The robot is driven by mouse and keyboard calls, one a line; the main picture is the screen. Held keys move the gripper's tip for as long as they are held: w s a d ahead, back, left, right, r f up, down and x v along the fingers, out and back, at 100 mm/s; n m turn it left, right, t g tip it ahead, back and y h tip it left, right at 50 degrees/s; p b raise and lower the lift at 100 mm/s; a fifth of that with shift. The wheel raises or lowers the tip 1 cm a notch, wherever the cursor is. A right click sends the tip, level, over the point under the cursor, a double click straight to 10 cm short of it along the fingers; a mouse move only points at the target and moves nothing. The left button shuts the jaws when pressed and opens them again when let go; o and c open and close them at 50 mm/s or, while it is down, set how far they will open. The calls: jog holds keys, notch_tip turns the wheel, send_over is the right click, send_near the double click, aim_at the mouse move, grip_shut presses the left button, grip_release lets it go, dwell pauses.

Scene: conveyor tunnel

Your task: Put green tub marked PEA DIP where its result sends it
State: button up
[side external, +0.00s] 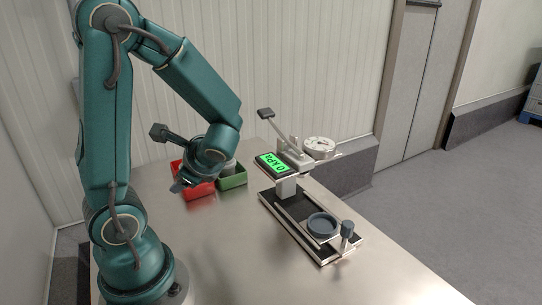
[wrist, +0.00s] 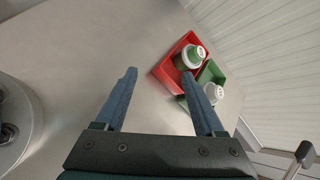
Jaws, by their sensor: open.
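In the wrist view a green tub with a white lid (wrist: 195,52) stands in the red tray (wrist: 167,82). A second white-lidded tub (wrist: 214,92) is in the green tray (wrist: 212,70), partly hidden by my right finger. The lid lettering is too small to read, so I cannot tell which is PEA DIP. My gripper (wrist: 160,73) is open with nothing between its fingers, above the bare table beside the trays. In the side view my gripper (side external: 180,184) is at the red tray (side external: 200,192), and the green tray (side external: 233,181) is to its right.
The front of the metal table (side external: 225,255) is clear. A ribbed wall stands behind.

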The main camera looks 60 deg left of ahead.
jog(key=w+d+r+n+t+h, duration=0.1)
jog(key=d+n+t+h, duration=0.1)
jog(key=d, duration=0.5)
jog(key=w+d+r+n+t+h, duration=0.1)
jog(key=d+r+n+t+h, duration=0.1)
jog(key=d, duration=0.4)
jog(key=w+d+r+n+t+h, duration=0.1)
jog(key=d+r+n+t+h, duration=0.1)
jog(key=d+n+h, duration=0.3)
jog(key=d+t+h, duration=0.1)
jog(key=d, duration=0.1)
jog(key=shift+d+r, duration=0.25)
jog(key=shift+d, duration=0.1)
